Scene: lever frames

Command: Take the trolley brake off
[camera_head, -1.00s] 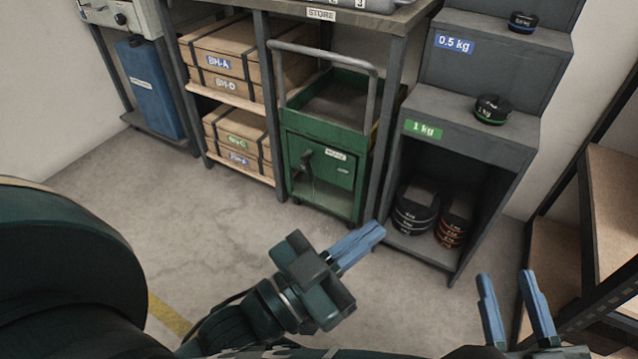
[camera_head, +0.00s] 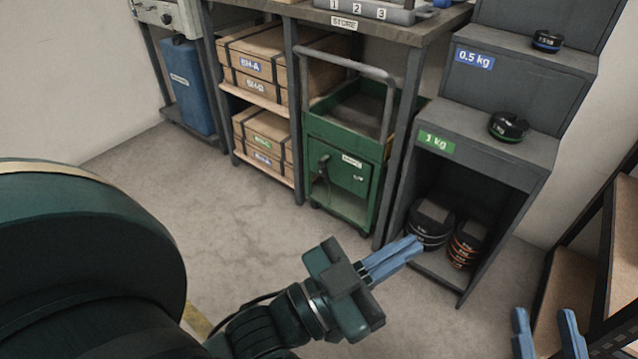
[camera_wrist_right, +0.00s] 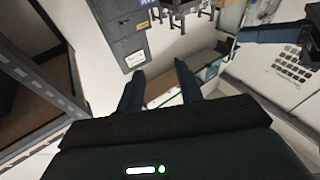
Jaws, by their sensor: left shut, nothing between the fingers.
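The green trolley (camera_head: 337,205) stands under the store bench in the head view, with a grey tube handle (camera_head: 345,63) over its upper tray. A dark lever (camera_head: 324,168) with a dark knob sits on its front panel, left of a small white label (camera_head: 352,160). I cannot read the label. My left gripper (camera_head: 415,247) is shut and empty, in front of and to the right of the trolley, apart from it. My right gripper (camera_head: 546,318) is open at the lower right, far from the trolley; its parted fingers (camera_wrist_right: 160,88) also show in the right wrist view.
Wooden boxes (camera_head: 258,70) fill the shelves left of the trolley. A grey stepped stand (camera_head: 480,150) with weights is on its right. A blue canister (camera_head: 190,85) stands further left. A dark shelf rack (camera_head: 590,260) is at the right. The floor before the trolley is clear.

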